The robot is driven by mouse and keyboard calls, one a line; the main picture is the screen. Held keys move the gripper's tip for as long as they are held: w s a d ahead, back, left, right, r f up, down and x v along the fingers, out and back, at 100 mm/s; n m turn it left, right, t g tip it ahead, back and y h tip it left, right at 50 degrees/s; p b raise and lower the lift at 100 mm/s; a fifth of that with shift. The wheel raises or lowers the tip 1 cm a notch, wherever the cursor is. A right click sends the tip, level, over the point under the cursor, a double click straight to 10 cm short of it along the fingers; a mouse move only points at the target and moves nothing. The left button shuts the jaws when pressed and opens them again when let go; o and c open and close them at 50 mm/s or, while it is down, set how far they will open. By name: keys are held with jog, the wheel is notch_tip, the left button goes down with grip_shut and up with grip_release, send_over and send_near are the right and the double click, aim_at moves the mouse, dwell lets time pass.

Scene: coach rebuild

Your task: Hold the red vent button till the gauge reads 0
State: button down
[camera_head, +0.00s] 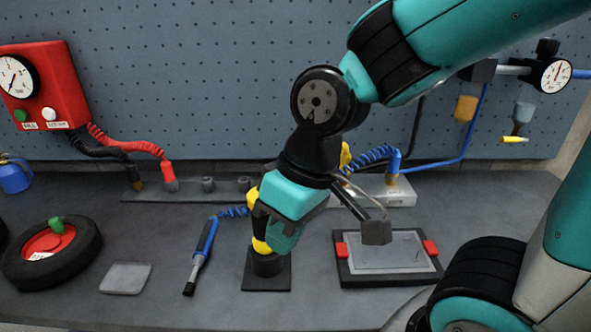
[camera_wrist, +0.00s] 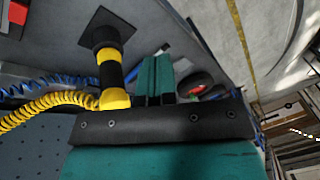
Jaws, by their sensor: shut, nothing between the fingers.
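No red vent button can be made out in either view. One round gauge (camera_head: 16,77) with a white face is on a red box at the left. A smaller gauge (camera_head: 556,76) is on a pipe at the upper right. Neither reading is legible. The red box (camera_head: 60,75) carries a green button (camera_head: 20,115) and a white button (camera_head: 49,114). My gripper (camera_head: 284,244) is shut and empty, low over the bench beside a yellow and black upright tool (camera_head: 261,246). In the wrist view my fingers (camera_wrist: 154,82) are together next to that tool (camera_wrist: 112,75).
A wheel (camera_head: 52,252) with a red hub and a grey pad (camera_head: 125,278) lie at the left. A blue pen-like tool (camera_head: 203,256) is left of the upright tool. A black tray with red clips (camera_head: 342,252) lies at the right. Coiled hoses run along the back.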

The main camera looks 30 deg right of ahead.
jog(key=w+d+r+m+t+h+p, duration=0.2)
jog(key=w+d+r+m+p, duration=0.3)
jog(key=w+d+p, duration=0.4)
jog(key=w+d+f+m+t, duration=0.3)
jog(key=w+d, duration=0.4)
jog(key=w, duration=0.4)
jog(key=w+d+f+m+t+h+b, duration=0.1)
jog(key=w+d+f+m+t, duration=0.2)
jog(key=w+d+f+m, duration=0.2)
jog(key=w+d+f, duration=0.1)
jog(key=w+d, duration=0.2)
jog(key=w, duration=0.3)
jog(key=shift+w+f+m, duration=0.3)
jog(key=shift+f, duration=0.05)
notch_tip(320, 180, down, 9)
jog(key=b, duration=0.6)
jog(key=shift+r, duration=0.1)
jog(key=shift+f+b, duration=0.4)
jog(key=shift+f+b, duration=0.5)
jog(key=shift+f, duration=0.1)
dwell(2.4)
